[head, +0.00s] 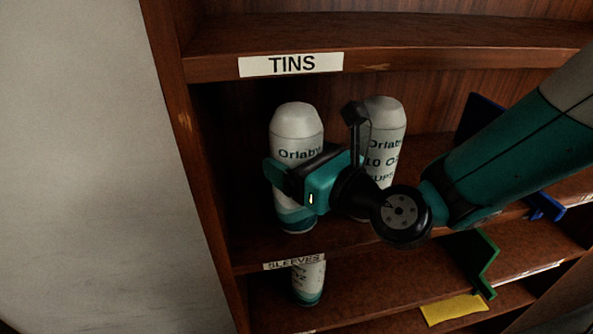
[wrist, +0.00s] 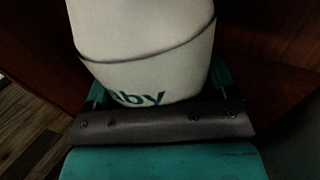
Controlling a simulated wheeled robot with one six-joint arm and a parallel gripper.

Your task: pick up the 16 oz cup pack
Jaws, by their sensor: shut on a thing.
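A white and teal cup pack (head: 297,120) stands upright at the left of the shelf under the TINS label. Its lettering starts "Orlaby"; my gripper hides the size. My gripper (head: 300,178) is shut on this pack around its middle. In the wrist view the pack (wrist: 145,50) fills the space between the fingers, with "aby" showing. I cannot tell whether its base touches the shelf. A second cup pack (head: 386,125), reading "10 OZ", stands just right, partly hidden by my wrist.
The TINS label (head: 291,64) is on the shelf edge above. A smaller pack (head: 308,281) stands on the shelf below, by the SLEEVES label (head: 294,262). A green bracket (head: 487,262) and yellow card (head: 454,309) are lower right. The cabinet's left side wall is close to the pack.

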